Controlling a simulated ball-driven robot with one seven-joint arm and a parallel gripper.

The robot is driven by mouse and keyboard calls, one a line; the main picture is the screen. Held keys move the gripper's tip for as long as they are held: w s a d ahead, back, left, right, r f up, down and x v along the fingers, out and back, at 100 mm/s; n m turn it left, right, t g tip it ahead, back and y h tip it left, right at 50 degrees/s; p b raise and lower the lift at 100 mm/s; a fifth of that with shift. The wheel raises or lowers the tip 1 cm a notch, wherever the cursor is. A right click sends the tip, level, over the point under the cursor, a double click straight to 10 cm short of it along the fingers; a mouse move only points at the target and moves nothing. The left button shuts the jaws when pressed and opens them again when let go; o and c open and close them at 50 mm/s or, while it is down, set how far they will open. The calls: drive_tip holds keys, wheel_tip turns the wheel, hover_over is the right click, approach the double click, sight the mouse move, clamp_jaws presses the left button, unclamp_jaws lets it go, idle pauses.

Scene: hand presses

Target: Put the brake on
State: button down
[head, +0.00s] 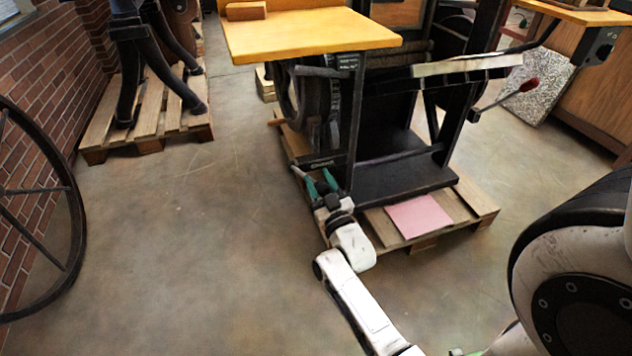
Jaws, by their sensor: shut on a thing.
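The press (405,178) is a dark machine with a yellow wooden table top (310,32), standing on a wooden pallet (478,206). My gripper (311,173), with green fingers, is low at the press's front left corner, by the pallet's edge. It is shut on a dark part of the press there, just below a short dark bar (320,161). The fingers hide most of that part, and I cannot tell for sure that it is the brake. A lever with a red knob (529,84) sticks out at the press's right, well away from my gripper.
A pink sheet (418,216) lies on the pallet's front. A large spoked wheel (70,190) stands at the left by the brick wall. Another pallet (146,130) bears dark machine legs. The floor between them is clear.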

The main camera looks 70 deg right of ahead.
drive_tip(key=s+a+f+t+h+b, duration=0.1)
drive_tip(key=s+a+f+t+b, duration=0.1)
drive_tip(key=f+b, duration=0.7)
drive_tip(key=s+a+b, duration=0.1)
drive_tip(key=b, duration=0.2)
drive_tip(key=shift+a+n+h, duration=0.2)
drive_tip(key=shift+n+h, duration=0.1)
drive_tip(key=shift+h, duration=0.1)
drive_tip(key=shift+f, duration=0.4)
drive_tip(key=c, duration=1)
unclamp_jaws()
drive_tip(key=o, duration=0.3)
drive_tip(key=shift+r, duration=0.2)
drive_tip(key=shift+t, duration=0.3)
drive_tip(key=p+v, duration=0.1)
drive_tip(key=v, duration=0.9)
drive_tip(key=shift+s+a+f+p, duration=0.2)
drive_tip(key=shift+a+p, duration=0.1)
drive_tip(key=shift+p, duration=0.05)
